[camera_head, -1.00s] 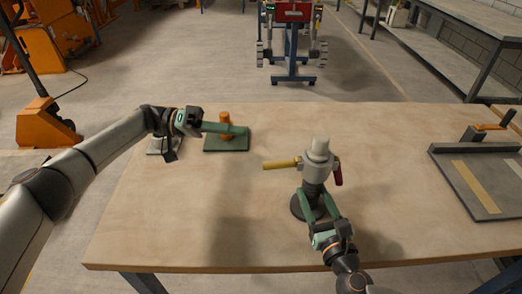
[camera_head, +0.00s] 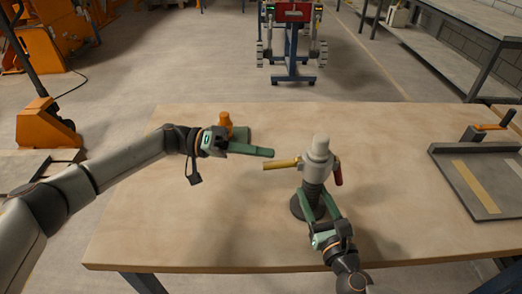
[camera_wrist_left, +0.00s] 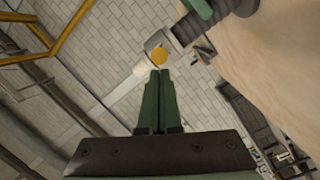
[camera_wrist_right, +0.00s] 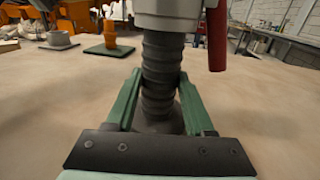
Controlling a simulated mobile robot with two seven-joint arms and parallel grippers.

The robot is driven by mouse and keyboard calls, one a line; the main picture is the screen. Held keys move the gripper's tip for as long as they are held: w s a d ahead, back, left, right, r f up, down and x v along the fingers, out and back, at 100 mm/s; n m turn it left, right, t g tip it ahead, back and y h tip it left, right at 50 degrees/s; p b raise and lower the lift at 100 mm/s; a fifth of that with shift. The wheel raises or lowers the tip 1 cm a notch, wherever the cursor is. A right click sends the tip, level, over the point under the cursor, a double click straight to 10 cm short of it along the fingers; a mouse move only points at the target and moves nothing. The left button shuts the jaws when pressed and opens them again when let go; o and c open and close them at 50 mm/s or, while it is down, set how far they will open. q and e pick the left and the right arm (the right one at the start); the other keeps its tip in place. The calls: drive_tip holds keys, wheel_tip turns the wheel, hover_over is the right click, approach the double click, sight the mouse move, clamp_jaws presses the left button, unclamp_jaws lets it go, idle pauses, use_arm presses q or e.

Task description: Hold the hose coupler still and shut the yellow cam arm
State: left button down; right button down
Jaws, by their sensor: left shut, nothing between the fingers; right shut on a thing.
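The pale hose coupler (camera_head: 319,150) stands upright on a dark ribbed hose (camera_head: 313,184) with a round base on the table. Its yellow cam arm (camera_head: 281,164) sticks out to the left, roughly level; a red arm (camera_head: 338,176) hangs down on its right. My left gripper (camera_head: 272,152) is shut and empty, its tips close to the yellow arm's outer end. In the left wrist view the yellow end (camera_wrist_left: 158,55) shows just beyond the fingertips (camera_wrist_left: 160,72); contact cannot be told. My right gripper (camera_wrist_right: 160,92) is shut on the ribbed hose (camera_wrist_right: 158,70) below the coupler (camera_wrist_right: 178,12).
An orange post (camera_head: 225,123) on a green base (camera_head: 242,133) stands behind my left gripper. A grey tray (camera_head: 447,176) with a crank (camera_head: 495,126) is at the table's right. The wooden table (camera_head: 220,215) is clear in front.

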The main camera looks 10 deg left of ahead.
use_arm(q)
drive_tip(key=shift+f, duration=0.15)
drive_tip(key=shift+f, duration=0.3)
drive_tip(key=shift+f, duration=0.5)
wheel_tip(320, 180, down, 4)
drive_tip(key=d+f, duration=0.1)
drive_tip(key=d, duration=0.1)
drive_tip(key=w+a, duration=0.1)
drive_tip(key=a, duration=1.1)
drive_tip(key=shift+r, duration=0.25)
idle(0.4)
